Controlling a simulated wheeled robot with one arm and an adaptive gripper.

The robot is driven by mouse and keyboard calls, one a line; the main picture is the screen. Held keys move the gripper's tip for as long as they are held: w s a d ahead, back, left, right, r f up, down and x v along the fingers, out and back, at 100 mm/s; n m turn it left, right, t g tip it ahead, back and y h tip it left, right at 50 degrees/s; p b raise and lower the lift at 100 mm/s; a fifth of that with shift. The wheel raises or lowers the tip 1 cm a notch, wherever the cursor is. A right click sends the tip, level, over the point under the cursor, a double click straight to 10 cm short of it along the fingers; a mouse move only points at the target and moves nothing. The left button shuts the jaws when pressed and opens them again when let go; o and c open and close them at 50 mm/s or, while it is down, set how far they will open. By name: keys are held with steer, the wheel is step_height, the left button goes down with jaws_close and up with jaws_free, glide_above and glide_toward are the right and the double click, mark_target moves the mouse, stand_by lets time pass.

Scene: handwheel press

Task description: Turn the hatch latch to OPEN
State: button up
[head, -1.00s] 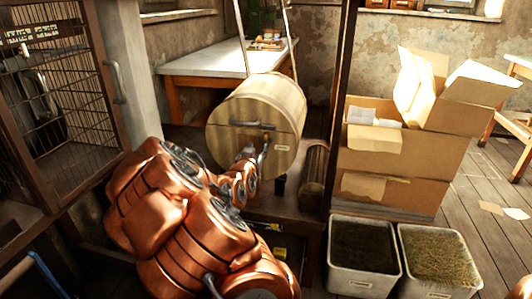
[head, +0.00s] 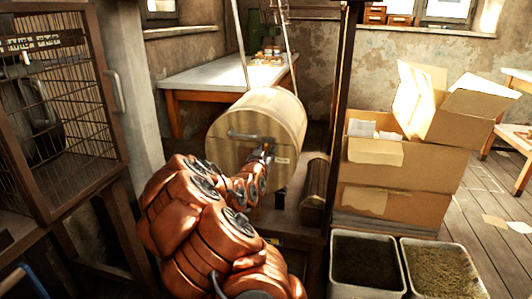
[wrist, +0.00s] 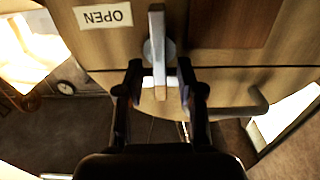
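The hatch is the round wooden end face (head: 232,152) of a barrel-like drum. In the wrist view its latch, a grey metal lever (wrist: 157,42) on a round hub, stands upright in the picture. An OPEN label (wrist: 103,16) appears upside down to the left of the lever; a small pale label also shows in the head view (head: 282,160), too small to read. My gripper (wrist: 160,75) is open, its two dark fingers on either side of the lever's lower end, with a gap visible on both sides. In the head view my arm partly hides the latch.
A bar handle (head: 244,135) is on the hatch face, left of the latch. A wire cage (head: 60,100) stands at left. A dark post (head: 340,120), cardboard boxes (head: 395,190) and two bins (head: 365,265) are at right. A table (head: 215,78) stands behind the drum.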

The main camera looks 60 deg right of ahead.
steer(key=shift+w+d, duration=0.1)
steer(key=shift+d, duration=0.25)
steer(key=shift+c, duration=0.3)
jaws_close()
steer(key=shift+f, duration=0.1)
